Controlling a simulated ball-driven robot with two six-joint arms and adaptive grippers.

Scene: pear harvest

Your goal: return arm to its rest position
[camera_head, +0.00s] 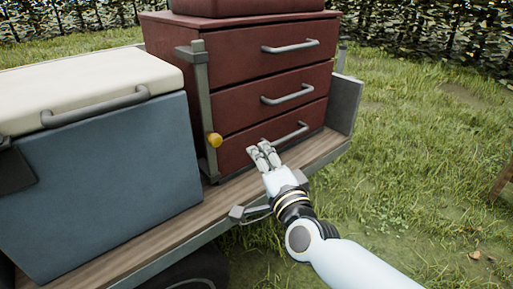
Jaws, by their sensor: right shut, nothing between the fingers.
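My right arm comes in from the lower right, and my right gripper (263,150) is shut with nothing between its fingers. In the picture its fingertips lie in front of the lowest drawer of the dark red drawer chest (233,92), just left of that drawer's handle (288,136). I cannot tell whether the fingers touch the chest. All three drawers look shut. My left gripper is not in view.
A blue cooler (110,175) with a cream lid stands left of the chest on a wooden trailer bed (190,222). Open grass (410,170) lies to the right.

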